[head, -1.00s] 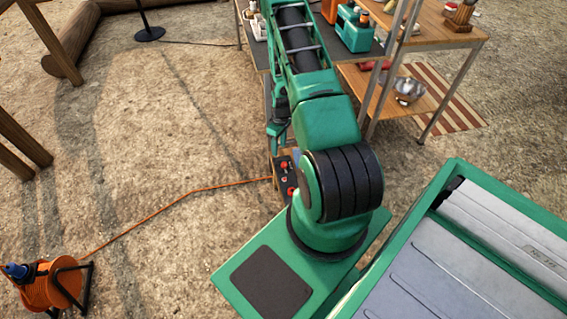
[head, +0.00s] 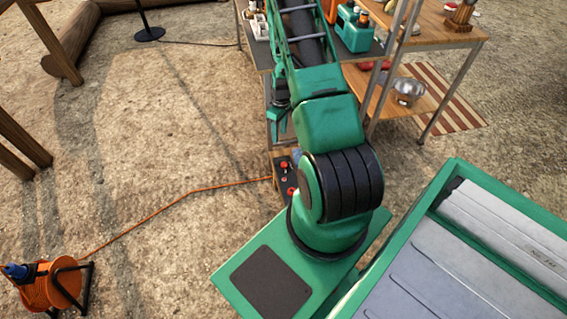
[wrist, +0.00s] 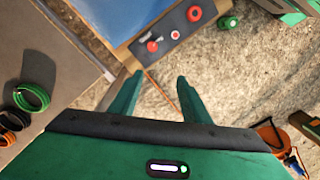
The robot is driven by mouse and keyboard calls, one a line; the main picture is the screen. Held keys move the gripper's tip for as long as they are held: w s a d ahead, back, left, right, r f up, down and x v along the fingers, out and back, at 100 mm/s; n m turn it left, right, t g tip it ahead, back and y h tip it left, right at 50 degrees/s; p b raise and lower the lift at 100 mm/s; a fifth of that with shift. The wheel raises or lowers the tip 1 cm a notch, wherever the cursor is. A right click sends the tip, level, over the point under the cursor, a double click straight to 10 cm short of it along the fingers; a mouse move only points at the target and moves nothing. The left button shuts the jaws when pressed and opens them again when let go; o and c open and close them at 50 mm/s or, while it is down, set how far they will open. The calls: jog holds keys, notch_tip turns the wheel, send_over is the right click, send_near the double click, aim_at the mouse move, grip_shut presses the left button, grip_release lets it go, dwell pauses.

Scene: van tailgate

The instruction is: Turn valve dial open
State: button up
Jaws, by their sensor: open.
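A dark panel (wrist: 165,30) on a box carries red controls, at the top of the wrist view. They are a round red dial (wrist: 195,14), a small red button (wrist: 175,35) and a red lever-like handle (wrist: 152,46). I cannot tell for certain which is the valve dial. The panel also shows in the head view (head: 283,180), partly hidden by my arm. My gripper (wrist: 158,78) is open with nothing between its fingers, apart from the panel.
A shelf table (head: 455,35) stands behind my arm. An orange cord (head: 190,190) runs from a reel (head: 50,285) to the panel. Green (wrist: 32,96) and orange cable coils lie at left in the wrist view. Open ground lies left of the panel.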

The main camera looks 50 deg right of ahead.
jog(key=shift+d+r, duration=0.1)
jog(key=shift+r, duration=1.1)
